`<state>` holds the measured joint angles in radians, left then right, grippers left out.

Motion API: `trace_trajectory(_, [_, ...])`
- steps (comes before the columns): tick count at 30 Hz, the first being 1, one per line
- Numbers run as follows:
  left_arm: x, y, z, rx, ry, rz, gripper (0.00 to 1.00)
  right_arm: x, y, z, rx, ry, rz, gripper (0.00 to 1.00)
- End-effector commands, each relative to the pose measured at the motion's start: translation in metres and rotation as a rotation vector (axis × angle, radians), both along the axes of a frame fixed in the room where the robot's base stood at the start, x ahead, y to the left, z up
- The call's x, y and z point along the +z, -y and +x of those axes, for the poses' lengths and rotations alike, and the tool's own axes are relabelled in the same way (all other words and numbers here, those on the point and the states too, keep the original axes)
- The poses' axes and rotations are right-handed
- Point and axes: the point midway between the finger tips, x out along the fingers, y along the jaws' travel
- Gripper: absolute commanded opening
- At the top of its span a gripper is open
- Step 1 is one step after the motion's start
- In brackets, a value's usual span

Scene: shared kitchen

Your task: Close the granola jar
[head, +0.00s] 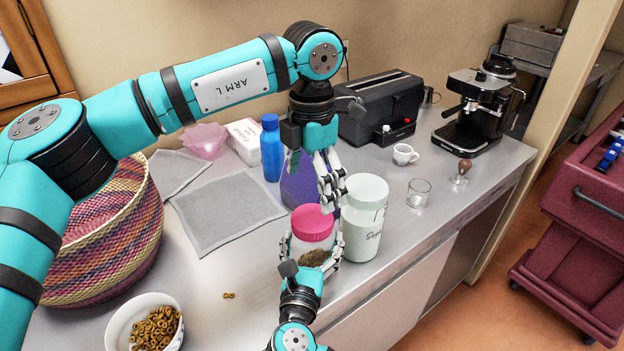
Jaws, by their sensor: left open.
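The granola jar (314,257) stands on the counter, clear-walled with brown granola low inside. A pink lid (313,222) sits on top of it; whether it is screwed tight I cannot tell. My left gripper (331,200) points down, open, just above and behind the lid's right side, and holds nothing. My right gripper (310,262) comes from the front edge, its fingers wrapped around both sides of the jar's body. The fingers hide part of the jar's lower wall.
A white sugar jar (365,228) stands close on the right. A purple item (298,185) and a blue bottle (271,148) stand behind. A grey cloth (225,210), a woven basket (105,245) and a bowl of cereal rings (113,331) are left. A glass (418,193) is right.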

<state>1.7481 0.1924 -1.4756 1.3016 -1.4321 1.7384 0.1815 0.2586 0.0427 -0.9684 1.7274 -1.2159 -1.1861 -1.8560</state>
Motion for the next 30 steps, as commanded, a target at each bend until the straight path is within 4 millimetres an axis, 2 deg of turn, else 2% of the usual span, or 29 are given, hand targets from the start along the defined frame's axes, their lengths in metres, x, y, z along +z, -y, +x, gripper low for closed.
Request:
trace_trajectory(12, [-0.004,0.000,0.000,0.007,-0.001,0.001,0.94,0.000,0.000,0.000,0.000,0.000,0.000,0.00])
trace_trajectory(24, [-0.061,0.000,-0.001,0.006,-0.002,0.001,0.94,0.000,0.000,0.000,0.000,0.000,0.000,0.00])
trace_trajectory(30, [-0.078,0.000,0.000,0.006,0.000,0.001,0.94,0.000,0.000,0.000,0.000,0.000,0.000,0.00])
